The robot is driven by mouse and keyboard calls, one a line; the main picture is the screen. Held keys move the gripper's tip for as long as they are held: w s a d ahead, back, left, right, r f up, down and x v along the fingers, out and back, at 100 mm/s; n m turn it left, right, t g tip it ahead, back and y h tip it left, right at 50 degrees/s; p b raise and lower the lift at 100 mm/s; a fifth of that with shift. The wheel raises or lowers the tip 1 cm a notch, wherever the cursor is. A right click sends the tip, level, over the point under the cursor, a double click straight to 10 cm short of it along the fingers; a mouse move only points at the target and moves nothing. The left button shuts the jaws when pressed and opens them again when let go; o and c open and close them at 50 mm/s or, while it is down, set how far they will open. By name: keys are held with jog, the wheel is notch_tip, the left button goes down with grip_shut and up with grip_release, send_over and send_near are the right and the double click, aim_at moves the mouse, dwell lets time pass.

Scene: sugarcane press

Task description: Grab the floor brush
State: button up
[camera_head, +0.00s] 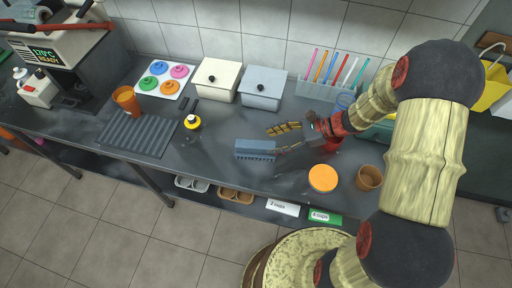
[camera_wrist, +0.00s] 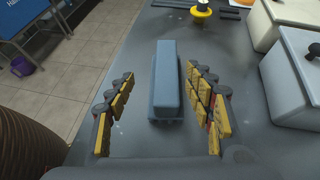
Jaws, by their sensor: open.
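The floor brush is a blue-grey block (camera_head: 255,149) with bristles along its lower edge. It lies on the dark counter near the front edge, in the middle of the head view. In the wrist view the brush (camera_wrist: 168,82) sits centred between the yellow-padded fingers. My gripper (camera_head: 284,138) is open, just right of the brush in the head view. In the wrist view my gripper (camera_wrist: 162,112) has one finger on each side of the brush, with a visible gap to both. I cannot tell how high the fingers are above the counter.
Two lidded boxes, one cream (camera_head: 211,80) and one blue-grey (camera_head: 262,88), stand behind the brush. An orange disc (camera_head: 322,178) and a brown cup (camera_head: 369,178) are to the right. The counter's front edge is close.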

aim_at(256, 144)
jog(key=shift+w+a+f+m, duration=0.2)
jog(key=shift+a+f+m, duration=0.15)
jog(key=shift+f, duration=0.25)
jog(key=b+x, duration=0.1)
jog(key=x, duration=0.1)
jog(key=b+x, duration=0.1)
jog(key=x, duration=0.4)
jog(key=shift+w+b, duration=0.4)
jog(key=shift+r, duration=0.1)
jog(key=shift+c, duration=1.1)
jog(key=c, duration=1.1)
grip_shut()
